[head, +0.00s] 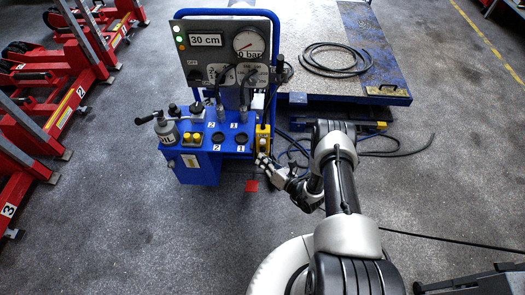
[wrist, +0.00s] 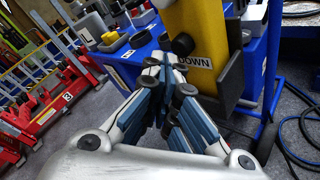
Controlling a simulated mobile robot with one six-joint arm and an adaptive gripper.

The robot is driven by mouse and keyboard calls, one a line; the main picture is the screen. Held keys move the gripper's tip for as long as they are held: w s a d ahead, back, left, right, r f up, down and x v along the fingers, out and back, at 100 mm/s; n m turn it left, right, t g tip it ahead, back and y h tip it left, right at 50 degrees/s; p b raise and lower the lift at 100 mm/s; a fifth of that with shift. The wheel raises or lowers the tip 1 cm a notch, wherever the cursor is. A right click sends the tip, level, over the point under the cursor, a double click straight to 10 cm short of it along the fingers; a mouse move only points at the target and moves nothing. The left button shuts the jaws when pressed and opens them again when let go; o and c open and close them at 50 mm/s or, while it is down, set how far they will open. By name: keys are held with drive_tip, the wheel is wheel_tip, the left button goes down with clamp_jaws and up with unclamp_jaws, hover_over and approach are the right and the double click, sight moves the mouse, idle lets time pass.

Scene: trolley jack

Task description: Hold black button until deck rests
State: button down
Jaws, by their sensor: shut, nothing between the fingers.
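The yellow control box (head: 262,134) hangs on the right side of the blue console. In the wrist view the yellow box (wrist: 205,25) fills the upper middle, with a black button (wrist: 182,44) beside a "DOWN" label (wrist: 196,62). My gripper (wrist: 166,62) is shut and empty, its fingertips just below and left of that button. I cannot tell whether they touch it. In the head view my gripper (head: 264,161) is at the lower end of the box. The deck (head: 345,45) is a speckled plate at the back right, above a lower blue base.
The console panel display (head: 206,40) reads 30 cm, and the gauge (head: 250,43) reads about 0 bar. Levers and knobs stand on the blue console (head: 185,165). A coiled hose (head: 335,58) lies on the deck. Cables cross the floor at right. Red jacks (head: 60,85) stand at left.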

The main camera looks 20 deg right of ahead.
drive_tip(key=shift+s, duration=0.3)
drive_tip(key=shift+a, duration=0.1)
drive_tip(key=shift+s+a+p, duration=0.25)
drive_tip(key=shift+s, duration=0.55)
drive_tip(key=shift+s+a+p, duration=0.25)
drive_tip(key=shift+s, duration=0.55)
drive_tip(key=shift+s+a+p, duration=0.25)
drive_tip(key=shift+s, duration=0.55)
drive_tip(key=shift+r, duration=0.1)
